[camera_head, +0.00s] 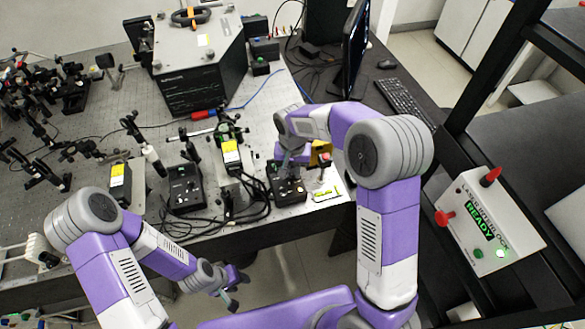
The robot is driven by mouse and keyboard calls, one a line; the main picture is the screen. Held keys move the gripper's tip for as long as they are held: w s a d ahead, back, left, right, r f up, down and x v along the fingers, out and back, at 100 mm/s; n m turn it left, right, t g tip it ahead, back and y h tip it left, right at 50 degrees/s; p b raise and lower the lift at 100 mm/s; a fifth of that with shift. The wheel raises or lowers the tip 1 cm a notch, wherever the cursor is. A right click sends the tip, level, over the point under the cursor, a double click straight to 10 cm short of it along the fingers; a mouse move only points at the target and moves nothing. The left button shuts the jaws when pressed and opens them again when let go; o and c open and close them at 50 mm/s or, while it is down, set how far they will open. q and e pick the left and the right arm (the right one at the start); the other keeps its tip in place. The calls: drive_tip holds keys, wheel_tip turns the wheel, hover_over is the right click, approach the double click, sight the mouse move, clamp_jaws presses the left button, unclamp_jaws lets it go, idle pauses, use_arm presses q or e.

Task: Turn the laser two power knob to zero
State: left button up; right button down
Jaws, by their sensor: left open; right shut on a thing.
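Two black laser control boxes stand near the front edge of the optical table, a left one (186,190) and a right one (288,190). Their labels are too small to read, so I cannot tell by marking which is laser two. My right gripper (283,170) reaches down to the top of the right box. It is shut on a small knob there, which the fingers mostly hide, along with the knob's setting. My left gripper (233,290) is open and empty, low in front of the table and away from both boxes.
A white laser interlock box (490,225) with a green READY display and red knobs sits at the right. Black cables (245,205) lie between the control boxes. Optics mounts crowd the table's left. A large dark instrument (200,85), monitor (355,50) and keyboard (405,103) stand behind.

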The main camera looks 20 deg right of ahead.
sight(292, 173)
drive_tip(key=shift+r+n, duration=0.1)
drive_tip(key=shift+n, duration=0.8)
drive_tip(key=c, duration=1)
unclamp_jaws()
drive_tip(key=shift+c, duration=0.2)
wheel_tip(292, 173, up, 8)
drive_tip(key=shift+f+p, duration=0.25)
drive_tip(key=shift+p, duration=0.4)
